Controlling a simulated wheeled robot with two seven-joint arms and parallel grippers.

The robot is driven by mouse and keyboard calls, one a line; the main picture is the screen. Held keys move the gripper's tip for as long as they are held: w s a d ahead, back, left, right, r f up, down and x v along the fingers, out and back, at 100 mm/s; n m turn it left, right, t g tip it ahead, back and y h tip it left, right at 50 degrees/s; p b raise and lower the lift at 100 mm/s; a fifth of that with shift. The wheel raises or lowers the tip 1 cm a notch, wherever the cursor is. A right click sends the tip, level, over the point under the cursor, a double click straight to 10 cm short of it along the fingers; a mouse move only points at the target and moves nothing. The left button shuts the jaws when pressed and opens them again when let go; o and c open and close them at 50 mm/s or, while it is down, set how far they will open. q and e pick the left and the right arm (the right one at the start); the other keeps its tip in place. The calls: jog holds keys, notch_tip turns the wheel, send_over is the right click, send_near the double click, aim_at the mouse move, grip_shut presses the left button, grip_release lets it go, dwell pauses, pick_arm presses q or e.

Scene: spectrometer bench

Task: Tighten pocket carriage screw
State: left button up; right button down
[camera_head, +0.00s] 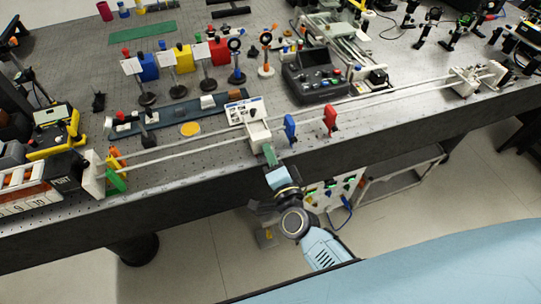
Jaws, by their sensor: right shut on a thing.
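The white carriage block (258,133) sits on the two long pale rails (190,154) along the front edge of the bench. A card with small print and pictures (244,111) stands just behind it. My right gripper (270,156) reaches up from below to the front face of the carriage. It is shut at a small greenish part there, which I take to be the carriage screw; the jaws and the screw are too small to tell apart. My left gripper is not in view.
A blue clip (290,128) and a red clip (329,121) stand on the rails right of the carriage. A green piece (116,181) is at the left rail end. A dark control box (316,82) and several optics mounts stand behind. The bench front edge lies under the carriage.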

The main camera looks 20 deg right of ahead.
jog(key=m+b, duration=0.1)
jog(key=m, duration=0.5)
jog(key=shift+m+b, duration=0.3)
dwell(0.5)
jog(key=c, duration=1.4)
grip_release()
jog(key=shift+s, duration=0.1)
jog(key=s+b, duration=0.1)
jog(key=s, duration=1.2)
jog(key=shift+s+d, duration=0.15)
jog(key=shift+d, duration=0.05)
